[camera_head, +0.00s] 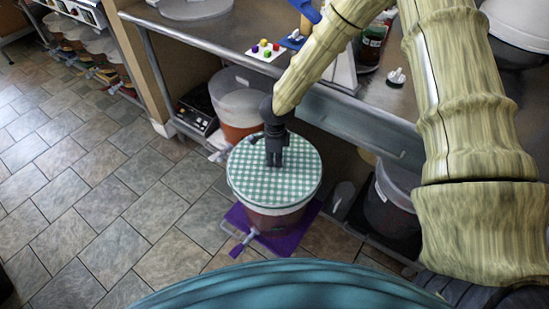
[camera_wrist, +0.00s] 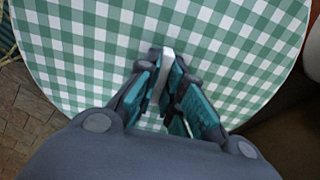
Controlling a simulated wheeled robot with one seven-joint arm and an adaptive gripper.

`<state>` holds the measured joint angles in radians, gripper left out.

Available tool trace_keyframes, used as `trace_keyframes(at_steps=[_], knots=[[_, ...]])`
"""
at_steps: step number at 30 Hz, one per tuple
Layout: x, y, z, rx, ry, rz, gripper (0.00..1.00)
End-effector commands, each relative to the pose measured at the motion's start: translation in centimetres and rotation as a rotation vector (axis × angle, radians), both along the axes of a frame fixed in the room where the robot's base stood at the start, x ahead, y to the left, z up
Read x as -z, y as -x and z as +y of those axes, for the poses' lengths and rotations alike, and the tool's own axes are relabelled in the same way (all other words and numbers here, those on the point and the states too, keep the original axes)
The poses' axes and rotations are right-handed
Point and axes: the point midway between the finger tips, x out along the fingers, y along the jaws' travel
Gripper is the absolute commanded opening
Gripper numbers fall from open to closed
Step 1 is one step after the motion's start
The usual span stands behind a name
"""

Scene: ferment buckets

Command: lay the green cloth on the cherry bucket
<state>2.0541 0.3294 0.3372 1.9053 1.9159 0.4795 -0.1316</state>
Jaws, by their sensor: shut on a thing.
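The green-and-white checked cloth (camera_head: 248,186) lies flat and round over the top of a bucket (camera_head: 282,222) with dark red contents, presumably the cherry bucket. My gripper (camera_head: 273,163) points down at the middle of the cloth. In the wrist view the cloth (camera_wrist: 80,45) fills most of the background, and my gripper (camera_wrist: 170,78) is shut on a narrow pale piece at the cloth's middle. The fingers hide how that piece joins the cloth. The bucket's opening is covered.
A purple mat (camera_head: 285,243) lies under the bucket. An orange-filled bucket (camera_head: 240,128) stands just behind, near a black device (camera_head: 197,108). A grey bucket (camera_head: 393,205) stands at right under the counter (camera_head: 225,35). The tiled floor (camera_head: 120,195) at left is clear.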

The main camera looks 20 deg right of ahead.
Motion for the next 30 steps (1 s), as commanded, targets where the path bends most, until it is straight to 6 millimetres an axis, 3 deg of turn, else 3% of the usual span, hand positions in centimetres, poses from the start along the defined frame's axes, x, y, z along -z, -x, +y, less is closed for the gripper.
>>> trace_keyframes(at_steps=[9, 10, 14, 20, 25, 30], knots=[[0.01, -0.01, -0.02, 0.001, 0.0, 0.0, 0.0], [0.01, -0.01, -0.01, 0.001, 0.0, 0.0, 0.13], [0.01, -0.01, -0.02, 0.001, 0.0, 0.0, 0.35], [0.02, -0.01, -0.01, 0.001, 0.0, 0.0, 0.35], [0.03, 0.01, -0.02, 0.001, 0.0, 0.0, 0.6], [0.03, 0.0, -0.02, 0.001, 0.0, 0.0, 0.6]])
